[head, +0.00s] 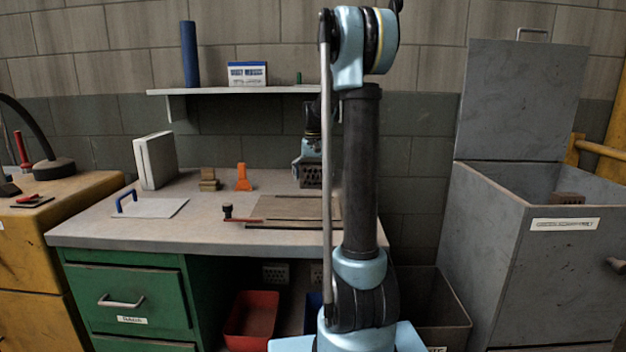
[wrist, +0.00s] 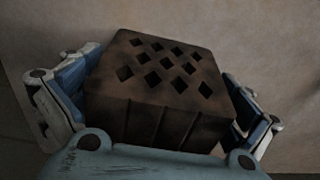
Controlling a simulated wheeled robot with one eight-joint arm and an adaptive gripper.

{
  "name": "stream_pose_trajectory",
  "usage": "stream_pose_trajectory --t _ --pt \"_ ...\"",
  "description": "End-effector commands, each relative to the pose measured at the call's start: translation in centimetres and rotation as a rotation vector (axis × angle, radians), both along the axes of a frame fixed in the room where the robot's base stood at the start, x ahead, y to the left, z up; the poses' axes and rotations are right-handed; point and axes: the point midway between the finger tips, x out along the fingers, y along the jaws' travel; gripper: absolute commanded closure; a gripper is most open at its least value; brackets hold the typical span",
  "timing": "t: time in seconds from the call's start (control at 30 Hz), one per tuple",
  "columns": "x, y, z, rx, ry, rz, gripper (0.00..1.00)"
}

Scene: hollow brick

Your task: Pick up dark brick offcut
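The dark brick offcut (wrist: 165,85) is a dark brown block with rows of diamond-shaped holes in one face and grooves down another. In the wrist view it fills the space between the two fingers of my gripper (wrist: 162,95). A blue-padded finger lies against each side, with no clear gap, so the gripper looks shut on it. In the head view the brick (head: 311,176) is at the back right of the workbench (head: 110,230), below my gripper (head: 308,160). Whether its underside touches the bench top is not clear.
A shelf (head: 205,91) hangs above the bench. An orange tool (head: 243,178), small tan blocks (head: 208,180) and a white box (head: 155,160) stand left of the brick. A brown board (head: 295,207) lies in front. An open grey bin (head: 515,255) stands right.

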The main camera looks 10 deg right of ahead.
Motion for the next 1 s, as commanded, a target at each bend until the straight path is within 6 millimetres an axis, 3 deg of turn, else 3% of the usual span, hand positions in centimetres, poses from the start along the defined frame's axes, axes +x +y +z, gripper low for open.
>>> stream_pose_trajectory --t 0.03,0.2,0.57,1.0 --pt "0.0 0.0 0.0 0.000 0.000 0.000 0.20" --pt "0.0 -0.1 0.0 0.000 0.000 -0.001 0.54" --pt "0.0 -0.1 0.5 0.000 0.000 -0.001 0.54" --pt "0.0 -0.1 7.3 0.000 0.000 -0.002 0.54"
